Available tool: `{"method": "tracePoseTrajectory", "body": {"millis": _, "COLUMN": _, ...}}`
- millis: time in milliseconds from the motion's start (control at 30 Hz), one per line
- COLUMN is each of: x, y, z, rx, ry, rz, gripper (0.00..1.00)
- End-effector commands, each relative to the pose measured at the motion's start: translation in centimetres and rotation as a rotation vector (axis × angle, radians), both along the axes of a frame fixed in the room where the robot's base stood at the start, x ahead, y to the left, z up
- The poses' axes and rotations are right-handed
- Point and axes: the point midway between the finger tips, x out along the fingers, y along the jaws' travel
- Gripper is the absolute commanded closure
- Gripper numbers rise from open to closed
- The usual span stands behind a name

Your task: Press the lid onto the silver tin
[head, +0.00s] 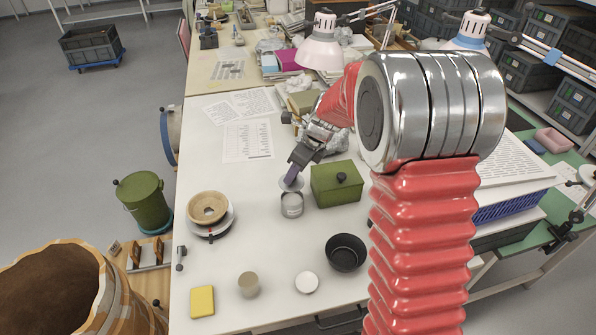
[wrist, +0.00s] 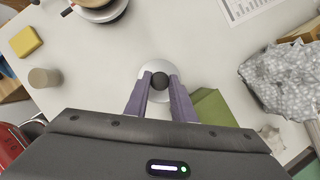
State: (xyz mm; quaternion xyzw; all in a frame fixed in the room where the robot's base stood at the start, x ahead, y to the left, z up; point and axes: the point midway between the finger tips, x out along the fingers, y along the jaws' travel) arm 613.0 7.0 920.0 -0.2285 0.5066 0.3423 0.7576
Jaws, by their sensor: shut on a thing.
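The silver tin (head: 292,208) stands upright on the white table, left of a green box. A pale round lid (head: 290,185) is over the tin's top, under my gripper (head: 292,177). In the wrist view the lid (wrist: 150,70) has a dark round knob (wrist: 163,80), and the purple fingers of my gripper (wrist: 161,82) are closed on it from both sides. The lid hides the tin in the wrist view. I cannot tell whether the lid touches the tin's rim or hangs just above it.
The green box (head: 335,187) with a black knob stands close to the right of the tin. A black bowl (head: 346,255), a white disc (head: 307,283), a beige cup (head: 248,284) and a yellow block (head: 202,301) lie nearer. A bowl on a stand (head: 207,209) is at the left.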

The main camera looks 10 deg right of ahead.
Motion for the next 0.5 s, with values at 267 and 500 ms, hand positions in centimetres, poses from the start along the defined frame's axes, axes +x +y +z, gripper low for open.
{"method": "tracePoseTrajectory", "body": {"millis": 267, "x": 0.08, "y": -0.22, "z": 0.12, "rx": 0.000, "ry": 0.000, "rz": -0.064, "gripper": 0.99}}
{"method": "tracePoseTrajectory", "body": {"millis": 500, "x": 0.08, "y": -0.24, "z": 0.10, "rx": 0.000, "ry": 0.000, "rz": -0.063, "gripper": 0.99}}
